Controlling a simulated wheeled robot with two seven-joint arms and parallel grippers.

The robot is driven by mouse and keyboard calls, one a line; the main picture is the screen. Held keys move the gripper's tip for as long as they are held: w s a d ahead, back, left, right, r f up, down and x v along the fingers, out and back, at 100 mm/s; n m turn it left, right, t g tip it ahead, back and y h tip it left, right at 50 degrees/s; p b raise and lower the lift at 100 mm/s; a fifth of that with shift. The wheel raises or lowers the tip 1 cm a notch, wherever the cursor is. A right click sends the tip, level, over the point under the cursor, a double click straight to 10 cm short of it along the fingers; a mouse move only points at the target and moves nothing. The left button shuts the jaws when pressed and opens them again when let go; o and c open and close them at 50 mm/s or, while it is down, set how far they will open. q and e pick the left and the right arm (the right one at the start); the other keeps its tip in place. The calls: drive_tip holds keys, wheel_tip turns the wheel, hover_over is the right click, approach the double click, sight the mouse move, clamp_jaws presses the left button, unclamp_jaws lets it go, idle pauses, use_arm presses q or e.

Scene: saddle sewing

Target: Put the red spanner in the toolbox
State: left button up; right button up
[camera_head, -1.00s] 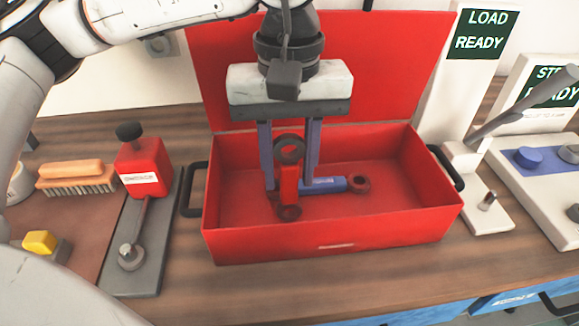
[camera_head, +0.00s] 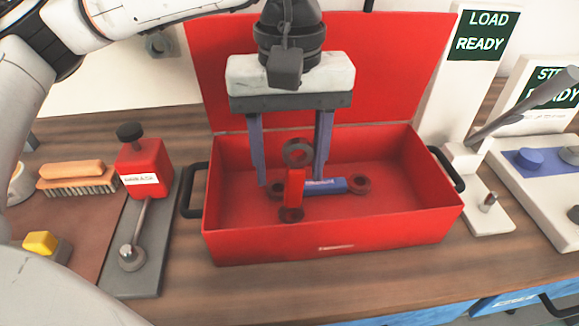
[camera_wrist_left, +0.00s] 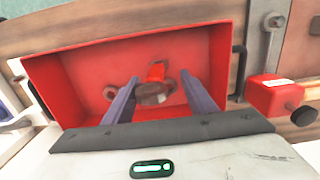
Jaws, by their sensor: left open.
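The red spanner (camera_head: 296,186) is inside the open red toolbox (camera_head: 330,250), with one dark ring end up towards the camera and the other low in the box. It looks steeply tilted; I cannot tell whether it rests on the floor or on the blue spanner. My left gripper (camera_head: 291,181) reaches down into the toolbox, open, with its fingers apart on either side of the red spanner. In the left wrist view the red spanner (camera_wrist_left: 157,70) shows between the two spread fingers (camera_wrist_left: 160,98). My right gripper is not in view.
A blue spanner (camera_head: 325,186) lies in the toolbox behind the red one. A red clamp-like tool (camera_head: 145,165), a brush (camera_head: 77,178) and a yellow block (camera_head: 40,241) are on the left. A lever stand (camera_head: 470,185) and a button panel (camera_head: 535,172) are on the right.

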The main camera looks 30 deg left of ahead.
use_arm(q)
wheel_tip(320, 180, up, 11)
drive_tip(key=shift+f+p, duration=0.2)
drive_tip(key=shift+p, duration=0.1)
idle(0.8)
